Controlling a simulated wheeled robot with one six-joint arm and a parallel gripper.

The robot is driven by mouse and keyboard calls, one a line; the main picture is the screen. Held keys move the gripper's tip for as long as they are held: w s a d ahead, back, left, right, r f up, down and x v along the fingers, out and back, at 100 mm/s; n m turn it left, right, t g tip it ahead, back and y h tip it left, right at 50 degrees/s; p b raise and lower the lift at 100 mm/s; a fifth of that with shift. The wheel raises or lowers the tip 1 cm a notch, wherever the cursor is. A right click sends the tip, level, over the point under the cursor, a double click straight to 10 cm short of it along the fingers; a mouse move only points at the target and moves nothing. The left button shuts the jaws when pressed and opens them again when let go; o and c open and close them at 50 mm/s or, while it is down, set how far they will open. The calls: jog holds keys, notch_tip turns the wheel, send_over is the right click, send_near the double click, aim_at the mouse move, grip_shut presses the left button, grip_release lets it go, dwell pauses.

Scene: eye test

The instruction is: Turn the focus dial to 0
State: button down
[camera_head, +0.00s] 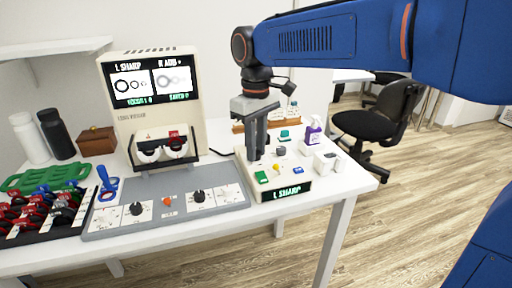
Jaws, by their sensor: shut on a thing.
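My gripper (256,156) points straight down over the left back part of the cream control box (242,168). Its fingers are closed on a small control there, which they hide; I cannot tell what it is. The box carries coloured buttons, a grey knob (280,151) and a front display (286,191) reading L SHARP. The grey panel (165,188) in front of the eye tester has a left black dial (136,208) and a right black dial (199,196) on white scales. Which dial is for focus is too small to read.
The eye tester (150,112) has a screen (150,84) with ring pictures. A dark tray (40,228) of red and blue items, a green rack (45,178), bottles (56,135) and a brown box (96,141) stand left. A purple-labelled spray bottle (313,130) is right of my gripper.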

dwell(0.4)
jog(key=c, duration=1.5)
grip_release()
jog(key=shift+c, duration=0.2)
notch_tip(320, 180, up, 18)
jog(key=shift+f, duration=0.25)
jog(key=s+d+f+m+t, duration=0.1)
jog(key=s+d+f, duration=0.25)
jog(key=d, duration=0.25)
jog(key=s+d+f+m, duration=0.2)
jog(key=d+f, duration=0.2)
jog(key=d, duration=0.1)
jog(key=s+d+f+m+t, duration=0.1)
jog(key=s+d+f, duration=0.25)
jog(key=d, duration=0.25)
jog(key=s+d+f+m+t, duration=0.1)
jog(key=s+d+f+m, duration=0.1)
jog(key=s+d+f, duration=0.3)
jog(key=s+d+f+m+t, duration=0.1)
jog(key=s+d+f+m, duration=0.2)
jog(key=f, duration=1)
jog(key=s+d, duration=0.2)
jog(key=s, duration=0.1)
jog(key=shift+s+f+t, duration=0.35)
jog(key=shift+s+t, duration=0.05)
